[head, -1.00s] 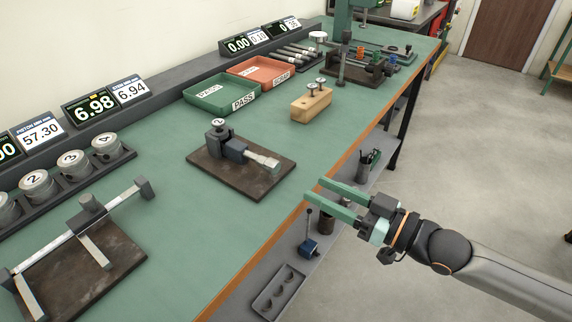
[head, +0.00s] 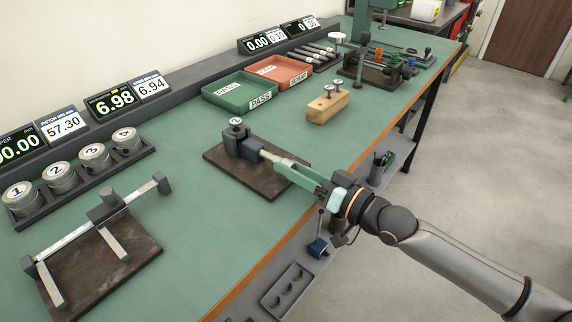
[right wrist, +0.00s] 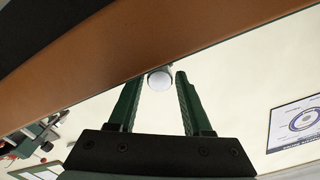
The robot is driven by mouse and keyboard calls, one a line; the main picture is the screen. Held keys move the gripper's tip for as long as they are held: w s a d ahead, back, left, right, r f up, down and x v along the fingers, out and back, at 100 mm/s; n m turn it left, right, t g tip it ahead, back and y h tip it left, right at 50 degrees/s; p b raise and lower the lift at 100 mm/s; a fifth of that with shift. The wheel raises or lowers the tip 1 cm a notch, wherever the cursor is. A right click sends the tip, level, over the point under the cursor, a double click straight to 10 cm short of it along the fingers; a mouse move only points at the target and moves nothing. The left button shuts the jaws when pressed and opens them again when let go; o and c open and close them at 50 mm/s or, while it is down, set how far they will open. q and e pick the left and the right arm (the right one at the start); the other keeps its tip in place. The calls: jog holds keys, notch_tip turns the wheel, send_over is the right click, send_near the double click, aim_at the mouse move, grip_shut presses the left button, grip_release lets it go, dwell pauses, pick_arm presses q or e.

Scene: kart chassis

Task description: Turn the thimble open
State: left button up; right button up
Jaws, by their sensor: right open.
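The micrometer (head: 251,148) stands on a dark base plate (head: 222,163) on the green bench, in the middle of the head view. A dark piece with a round white label (head: 235,121) stands at its left end. Its pale thimble (head: 272,157) points right toward the bench front. My right gripper (head: 286,167) is open, its green fingers reaching over the plate at the thimble's outer end. In the right wrist view, a round pale end face (right wrist: 159,80), likely the thimble's, shows between the spread fingertips (right wrist: 157,78). Contact cannot be told. My left gripper is out of view.
A caliper-like fixture (head: 105,225) stands front left, near a rack of several numbered pistons (head: 95,156). A green PASS tray (head: 240,92), a red tray (head: 284,72) and a wooden block (head: 328,107) lie behind. The bench's wooden edge (head: 283,242) runs below my right arm.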

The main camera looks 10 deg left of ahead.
jog(key=shift+x, duration=1.05)
grip_shut()
